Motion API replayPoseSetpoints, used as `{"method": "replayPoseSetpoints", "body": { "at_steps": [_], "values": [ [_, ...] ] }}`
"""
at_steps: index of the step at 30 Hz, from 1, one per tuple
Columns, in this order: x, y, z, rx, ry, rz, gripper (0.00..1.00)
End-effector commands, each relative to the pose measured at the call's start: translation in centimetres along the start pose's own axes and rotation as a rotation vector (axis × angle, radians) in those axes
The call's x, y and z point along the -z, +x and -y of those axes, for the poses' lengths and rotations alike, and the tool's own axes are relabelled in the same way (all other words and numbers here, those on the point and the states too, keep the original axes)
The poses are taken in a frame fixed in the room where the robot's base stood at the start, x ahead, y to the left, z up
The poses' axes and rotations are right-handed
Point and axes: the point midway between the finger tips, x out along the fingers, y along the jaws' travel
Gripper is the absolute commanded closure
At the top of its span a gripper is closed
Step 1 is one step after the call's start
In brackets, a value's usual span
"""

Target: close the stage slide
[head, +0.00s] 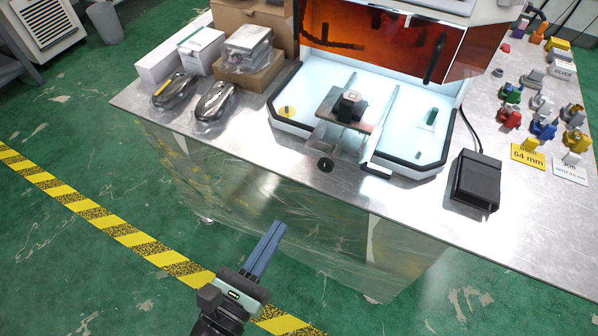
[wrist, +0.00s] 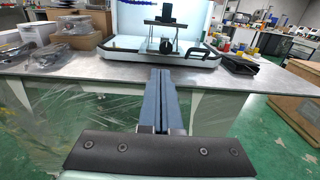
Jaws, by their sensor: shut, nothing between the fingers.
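The stage slide (head: 336,130) sits in the white, brightly lit bay of the machine (head: 290,125). It carries a small dark block with a light top (head: 349,104) and has a round black knob (head: 325,164) at its front, reaching out over the bay's front edge. In the wrist view the slide (wrist: 165,23) and its knob (wrist: 166,46) show straight ahead, beyond the fingers. My gripper (head: 276,228) is shut and empty, in front of the table and apart from the slide. Its two blue fingers also show in the wrist view (wrist: 161,72), pressed together.
Boxes (head: 195,50) and two bagged dark items (head: 213,101) lie left of the machine on the metal table (head: 270,178). A black pedal (head: 476,180) stands to the right, with several coloured parts (head: 508,116) behind it. The orange machine cover (head: 385,40) is raised. The front strip of the tabletop is clear.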

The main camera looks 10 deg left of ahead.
Motion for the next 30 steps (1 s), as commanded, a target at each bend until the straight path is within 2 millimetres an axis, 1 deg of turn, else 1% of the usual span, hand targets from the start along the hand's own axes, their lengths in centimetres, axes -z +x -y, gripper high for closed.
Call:
{"method": "replayPoseSetpoints", "body": {
  "at_steps": [5, 12, 18, 21, 24, 30],
  "values": [
    [-0.1, 2.5, 0.1, 0.006, 0.002, 0.004, 1.00],
    [-0.1, 7.7, 0.1, 0.006, 0.004, 0.004, 1.00],
    [-0.1, 11.4, 0.1, 0.005, 0.006, 0.002, 1.00],
    [-0.1, 12.7, 0.1, 0.004, 0.005, 0.002, 1.00],
    [0.0, 13.4, 0.1, 0.003, 0.005, 0.001, 1.00],
    [0.0, 13.9, 0.1, 0.002, 0.006, 0.001, 1.00]
  ]
}}
